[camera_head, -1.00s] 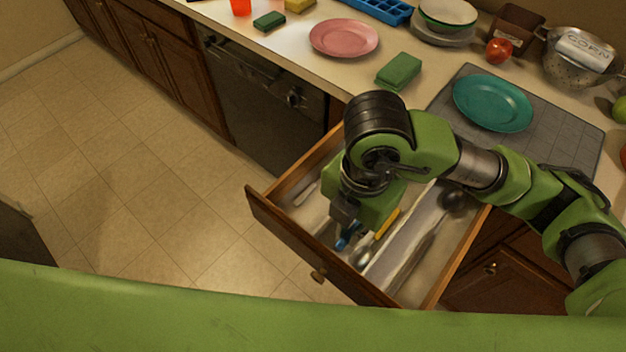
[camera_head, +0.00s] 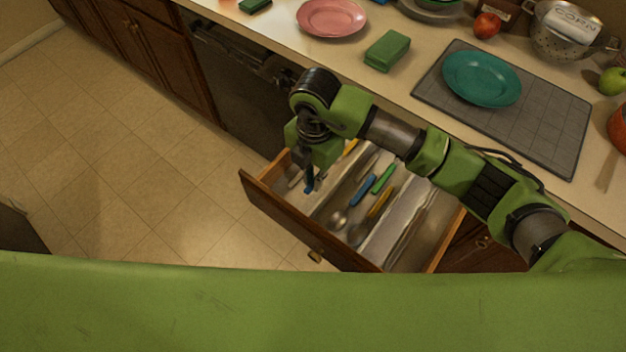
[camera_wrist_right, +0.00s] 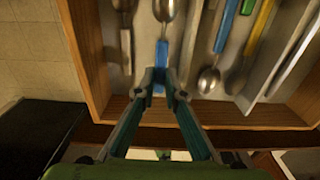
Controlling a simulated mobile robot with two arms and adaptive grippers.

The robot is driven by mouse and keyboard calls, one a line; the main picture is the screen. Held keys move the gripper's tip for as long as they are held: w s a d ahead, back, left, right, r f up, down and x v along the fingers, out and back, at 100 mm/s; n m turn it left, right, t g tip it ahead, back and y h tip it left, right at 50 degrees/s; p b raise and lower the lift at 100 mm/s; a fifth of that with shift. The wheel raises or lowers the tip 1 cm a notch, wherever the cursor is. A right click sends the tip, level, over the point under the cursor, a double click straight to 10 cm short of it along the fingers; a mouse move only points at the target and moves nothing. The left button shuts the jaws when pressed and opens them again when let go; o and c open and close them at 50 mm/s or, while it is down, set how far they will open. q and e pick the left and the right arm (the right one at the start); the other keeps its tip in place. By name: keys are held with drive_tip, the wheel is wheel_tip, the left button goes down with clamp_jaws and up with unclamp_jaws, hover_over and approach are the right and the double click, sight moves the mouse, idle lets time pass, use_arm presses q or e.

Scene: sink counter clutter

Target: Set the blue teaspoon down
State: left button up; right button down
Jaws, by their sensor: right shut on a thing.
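My right gripper (camera_head: 309,184) is over the left part of the open drawer (camera_head: 290,222). In the right wrist view the gripper (camera_wrist_right: 159,82) is shut on the blue handle of the teaspoon (camera_wrist_right: 161,55), whose metal bowl points to the top of the picture. In the head view only a small blue bit of the teaspoon (camera_head: 308,190) shows below the fingers. I cannot tell whether the teaspoon touches the drawer floor. A second blue-handled spoon (camera_head: 363,190) lies farther right in the drawer. My left gripper is not in view.
Beside that second spoon lie a green-handled piece (camera_head: 384,178) and a yellow-handled spoon (camera_head: 380,204). Another utensil (camera_wrist_right: 124,40) lies left of the held teaspoon. The drawer's wooden side wall (camera_wrist_right: 85,45) is close by. The counter above holds a green sponge (camera_head: 387,50) and plates.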

drive_tip(key=shift+w+f, duration=0.2)
drive_tip(key=shift+f, duration=0.05)
wheel_tip(320, 180, down, 3)
drive_tip(key=shift+w+a+p, duration=0.1)
drive_tip(key=shift+p, duration=0.5)
drive_tip(key=shift+f, duration=0.2)
drive_tip(key=c, duration=2.5)
unclamp_jaws()
drive_tip(key=shift+f, duration=0.2)
drive_tip(key=shift+o, duration=0.7)
drive_tip(key=shift+r, duration=0.1)
